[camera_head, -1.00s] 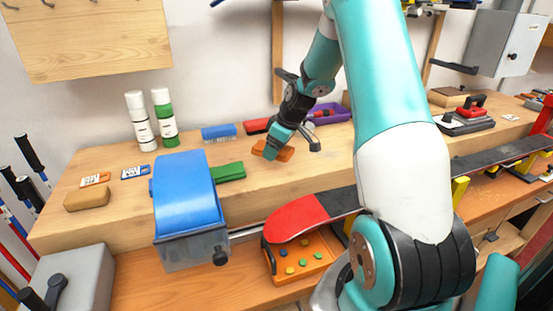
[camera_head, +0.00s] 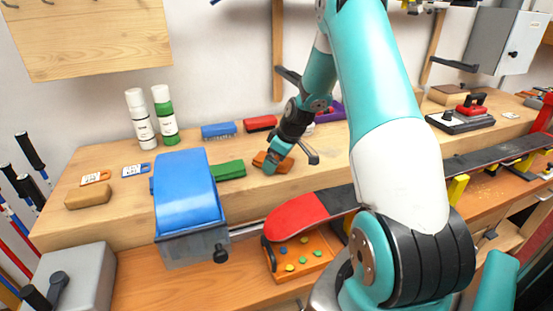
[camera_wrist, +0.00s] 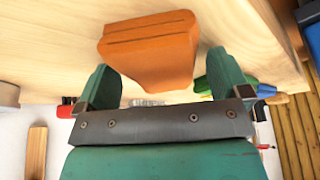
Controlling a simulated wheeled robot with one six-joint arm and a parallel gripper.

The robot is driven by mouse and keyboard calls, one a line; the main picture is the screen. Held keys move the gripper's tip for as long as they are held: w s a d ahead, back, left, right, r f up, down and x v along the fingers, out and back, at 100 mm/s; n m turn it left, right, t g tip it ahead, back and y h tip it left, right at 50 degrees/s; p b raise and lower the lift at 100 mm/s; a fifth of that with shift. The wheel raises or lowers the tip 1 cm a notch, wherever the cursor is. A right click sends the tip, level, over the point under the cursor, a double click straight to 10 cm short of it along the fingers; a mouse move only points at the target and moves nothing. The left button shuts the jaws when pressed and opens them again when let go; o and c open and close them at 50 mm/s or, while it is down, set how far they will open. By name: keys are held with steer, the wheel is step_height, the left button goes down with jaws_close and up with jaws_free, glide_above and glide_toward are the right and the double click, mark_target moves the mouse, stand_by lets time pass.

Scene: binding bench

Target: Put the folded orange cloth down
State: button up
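The folded orange cloth (camera_head: 287,164) lies on the wooden bench top, beside the green folded cloth (camera_head: 229,170). My gripper (camera_head: 271,166) is right at the orange cloth and hides its middle in the head view. In the wrist view the orange cloth (camera_wrist: 150,42) shows between and beyond the fingers of my gripper (camera_wrist: 162,62). The fingers are spread, with a narrow gap on each side of the cloth.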

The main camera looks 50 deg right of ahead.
steer(key=shift+a, duration=0.1)
steer(key=shift+r, duration=0.25)
steer(key=b+v, duration=0.1)
steer(key=v, duration=1)
steer(key=shift+r, duration=0.4)
steer(key=shift+s, duration=0.1)
